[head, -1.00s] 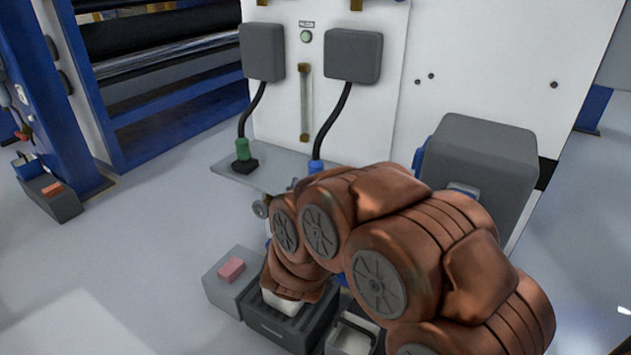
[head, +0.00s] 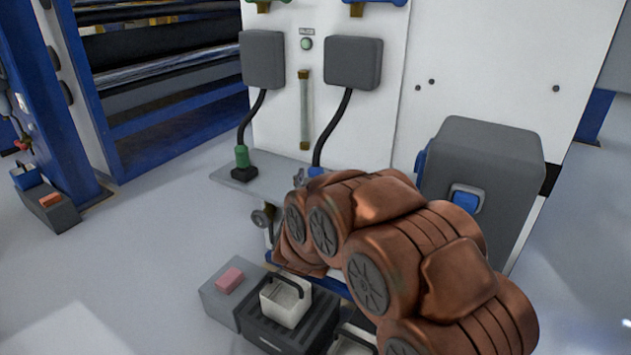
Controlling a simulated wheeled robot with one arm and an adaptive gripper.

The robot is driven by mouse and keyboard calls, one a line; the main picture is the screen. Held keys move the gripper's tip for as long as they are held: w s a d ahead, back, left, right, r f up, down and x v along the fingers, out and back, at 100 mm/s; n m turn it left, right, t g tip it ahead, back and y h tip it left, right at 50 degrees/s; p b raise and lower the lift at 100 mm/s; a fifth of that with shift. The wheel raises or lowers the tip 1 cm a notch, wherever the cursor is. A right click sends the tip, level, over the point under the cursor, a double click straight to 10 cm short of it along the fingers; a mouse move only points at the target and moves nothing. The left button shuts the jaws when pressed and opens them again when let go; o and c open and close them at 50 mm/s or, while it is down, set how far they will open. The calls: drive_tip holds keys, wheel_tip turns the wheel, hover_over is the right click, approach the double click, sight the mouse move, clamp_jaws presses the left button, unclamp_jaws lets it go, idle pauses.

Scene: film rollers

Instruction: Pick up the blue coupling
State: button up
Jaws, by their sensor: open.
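The blue coupling (head: 316,171) is at the lower end of a black cable (head: 333,125), by the right part of a grey shelf (head: 277,178) on the white cabinet. Only its top shows, because my copper-coloured arm covers the area just below and right of it. A green coupling (head: 242,157) stands upright in a black base on the left part of the shelf. The end of my arm points away behind its own links, just below the shelf.
A white bucket (head: 285,301) with a dark handle stands on a dark slatted crate (head: 270,335) below the arm. A grey box (head: 222,291) with a pink block is beside it. A large grey housing (head: 490,165) juts out at right. Floor at left is open.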

sight(316, 165)
clamp_jaws()
idle(0.5)
drive_tip(key=shift+r, duration=0.15)
wheel_tip(316, 165, up, 4)
drive_tip(key=shift+f+p, duration=0.25)
drive_tip(key=shift+p, duration=0.7)
drive_tip(key=s+d+b, duration=0.2)
drive_tip(key=s+b, duration=0.1)
drive_tip(key=s, duration=0.4)
drive_tip(key=s+d+r+b, duration=0.1)
drive_tip(key=s+d+b, duration=0.1)
drive_tip(key=s, duration=0.6)
drive_tip(key=shift+s+b, duration=0.2)
drive_tip(key=shift+b, duration=0.5)
drive_tip(key=shift+r, duration=0.1)
drive_tip(key=shift+r, duration=0.1)
